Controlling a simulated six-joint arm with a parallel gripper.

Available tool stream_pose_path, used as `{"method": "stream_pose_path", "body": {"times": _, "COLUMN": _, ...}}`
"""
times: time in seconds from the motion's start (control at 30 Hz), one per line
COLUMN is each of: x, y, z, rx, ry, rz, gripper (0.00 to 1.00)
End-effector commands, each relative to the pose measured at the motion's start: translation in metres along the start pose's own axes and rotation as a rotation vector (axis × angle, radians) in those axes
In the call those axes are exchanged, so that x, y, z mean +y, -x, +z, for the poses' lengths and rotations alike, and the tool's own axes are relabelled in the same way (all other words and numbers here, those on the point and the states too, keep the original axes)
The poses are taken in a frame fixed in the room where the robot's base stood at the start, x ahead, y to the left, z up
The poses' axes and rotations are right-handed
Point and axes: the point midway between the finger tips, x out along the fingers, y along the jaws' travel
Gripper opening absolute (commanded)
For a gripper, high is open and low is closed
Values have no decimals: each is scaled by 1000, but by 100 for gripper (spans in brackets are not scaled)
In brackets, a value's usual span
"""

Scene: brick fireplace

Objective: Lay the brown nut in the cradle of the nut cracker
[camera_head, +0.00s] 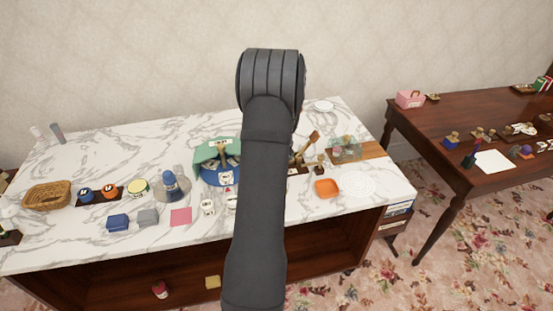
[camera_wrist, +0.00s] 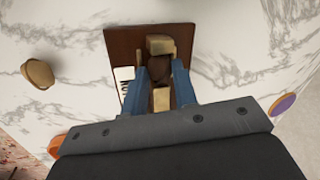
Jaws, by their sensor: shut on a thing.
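In the wrist view, the brown nut (camera_wrist: 159,71) sits between the two blue fingers of my gripper (camera_wrist: 160,76), which is shut on it. The nut cracker (camera_wrist: 122,44) is below, a dark brown board with a tan block at each end of the gap where the nut shows. The nut appears in line with this cradle, between the blocks; I cannot tell whether it touches the cradle. A white label lies on the board, partly covered by the left finger. In the head view my arm hides my gripper and the nut.
In the wrist view, a tan round object (camera_wrist: 38,73) is at left and a purple disc (camera_wrist: 283,106) at right. In the head view, an orange dish (camera_head: 327,188) and a white plate (camera_head: 358,183) stand right of my arm on the marble top (camera_head: 90,160); a wicker basket (camera_head: 46,195) is far left.

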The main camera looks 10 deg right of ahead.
Motion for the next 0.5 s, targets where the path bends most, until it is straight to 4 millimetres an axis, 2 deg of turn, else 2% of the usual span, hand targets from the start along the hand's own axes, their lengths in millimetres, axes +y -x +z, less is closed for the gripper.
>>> {"method": "stream_pose_path", "body": {"times": 0.27, "x": 1, "y": -2, "z": 0, "rx": 0, "ry": 0, "rz": 0, "gripper": 5}}
{"method": "stream_pose_path", "body": {"times": 0.3, "x": 0, "y": -2, "z": 0, "rx": 0, "ry": 0, "rz": -1, "gripper": 34}}
{"method": "stream_pose_path", "body": {"times": 0.37, "x": 1, "y": -2, "z": 0, "rx": 0, "ry": 0, "rz": 0, "gripper": 45}}
{"method": "stream_pose_path", "body": {"times": 0.4, "x": 1, "y": -2, "z": 0, "rx": -1, "ry": -1, "rz": 0, "gripper": 48}}
{"method": "stream_pose_path", "body": {"times": 0.5, "x": 1, "y": -2, "z": 0, "rx": -1, "ry": -1, "rz": 1, "gripper": 48}}
